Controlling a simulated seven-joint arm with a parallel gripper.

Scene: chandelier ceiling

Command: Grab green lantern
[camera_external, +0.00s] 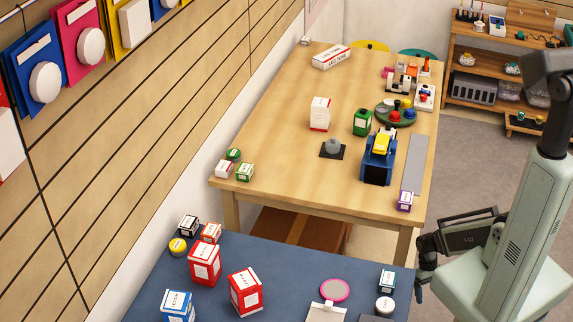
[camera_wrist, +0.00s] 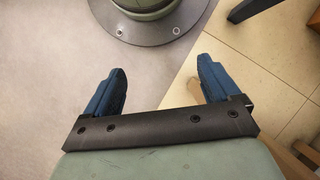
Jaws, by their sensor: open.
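A green block-shaped thing with a pale face, which looks like the green lantern (camera_external: 362,122), stands upright on the wooden table in the external view. It is left of the round green tray and behind the blue-and-yellow thing. My gripper (camera_external: 420,278) is low at the right, beyond the near right part of the wooden table and well away from the lantern. In the wrist view my gripper (camera_wrist: 163,80) has its two blue fingers wide apart, with nothing between them. The lantern is not in the wrist view.
The wooden table (camera_external: 275,115) also holds a white box (camera_external: 320,114), a grey knob on a black plate (camera_external: 333,148), a blue-and-yellow thing (camera_external: 379,158) and a round green tray (camera_external: 384,118). A blue table (camera_external: 285,255) with several boxes stands nearer. The wrist view shows floor.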

